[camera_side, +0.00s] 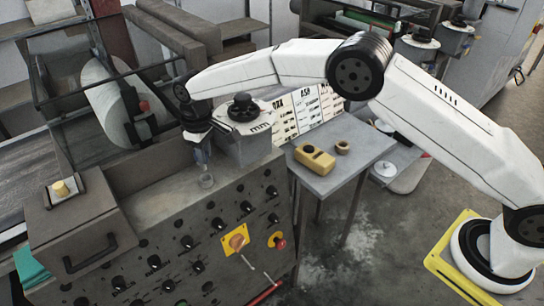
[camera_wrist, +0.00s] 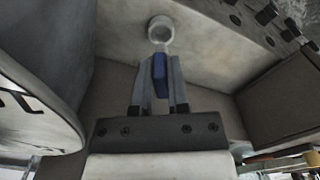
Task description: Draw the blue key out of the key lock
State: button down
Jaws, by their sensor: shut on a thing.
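The blue key (camera_wrist: 159,75) is between the fingers of my gripper (camera_wrist: 159,84) in the wrist view, and the gripper is shut on it. The key's far end points at the round pale key lock (camera_wrist: 161,27) on the grey panel. In the side view my gripper (camera_side: 202,158) points down just above the key lock (camera_side: 206,181) on the machine's top edge. The key shows only as a small bluish patch there. I cannot tell whether its tip is still inside the lock.
The machine's front panel (camera_side: 130,255) carries several black knobs, a yellow-plated switch (camera_side: 236,239) and a red button (camera_side: 279,243). A grey box with a black knob (camera_side: 243,108) stands close behind my gripper. A side table (camera_side: 350,155) holds a yellow block (camera_side: 315,158).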

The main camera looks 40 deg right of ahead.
jog(key=shift+r, duration=0.1)
jog(key=shift+r, duration=1.4)
jog(key=shift+s, duration=0.1)
